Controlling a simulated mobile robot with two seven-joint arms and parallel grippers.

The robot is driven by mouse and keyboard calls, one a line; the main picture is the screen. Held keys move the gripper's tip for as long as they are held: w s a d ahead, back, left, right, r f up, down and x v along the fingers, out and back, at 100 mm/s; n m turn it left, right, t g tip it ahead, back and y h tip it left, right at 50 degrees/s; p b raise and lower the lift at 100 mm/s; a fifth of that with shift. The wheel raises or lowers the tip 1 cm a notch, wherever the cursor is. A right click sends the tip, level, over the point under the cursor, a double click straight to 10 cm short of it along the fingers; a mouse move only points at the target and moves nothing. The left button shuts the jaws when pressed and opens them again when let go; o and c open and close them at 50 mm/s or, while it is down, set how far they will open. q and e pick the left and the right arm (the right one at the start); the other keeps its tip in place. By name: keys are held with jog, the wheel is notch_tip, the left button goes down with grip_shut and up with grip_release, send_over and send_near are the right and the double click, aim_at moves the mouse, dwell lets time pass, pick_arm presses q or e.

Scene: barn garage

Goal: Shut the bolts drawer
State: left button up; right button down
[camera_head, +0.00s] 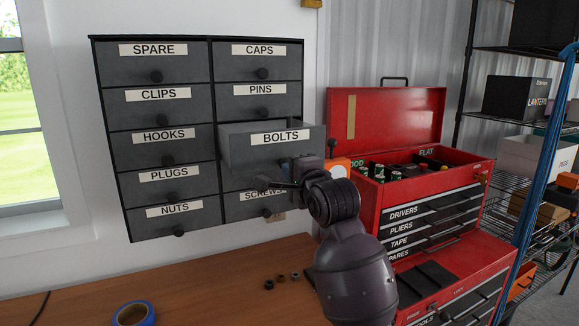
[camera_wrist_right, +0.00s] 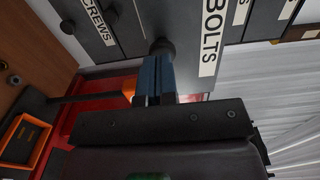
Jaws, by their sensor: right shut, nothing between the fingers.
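The bolts drawer (camera_head: 240,150) stands pulled out from the dark wall cabinet, in the right column between the pins and screws drawers. Its label also shows in the right wrist view (camera_wrist_right: 211,42). My right gripper (camera_head: 270,183) is shut and empty, in front of the lower part of the bolts drawer. In the right wrist view its shut fingers (camera_wrist_right: 157,72) point at a dark round knob (camera_wrist_right: 161,47); I cannot tell whether they touch it. In the head view my right gripper and wrist hide that knob. My left gripper is not in view.
The other drawers of the cabinet (camera_head: 98,60) look shut. A red toolbox (camera_head: 384,118) with its lid up stands close right of my right arm. Blue tape (camera_head: 133,314) and several small nuts (camera_head: 281,278) lie on the wooden bench (camera_head: 210,285).

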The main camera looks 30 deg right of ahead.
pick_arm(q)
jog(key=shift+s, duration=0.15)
pick_arm(e)
jog(key=shift+w, duration=0.55)
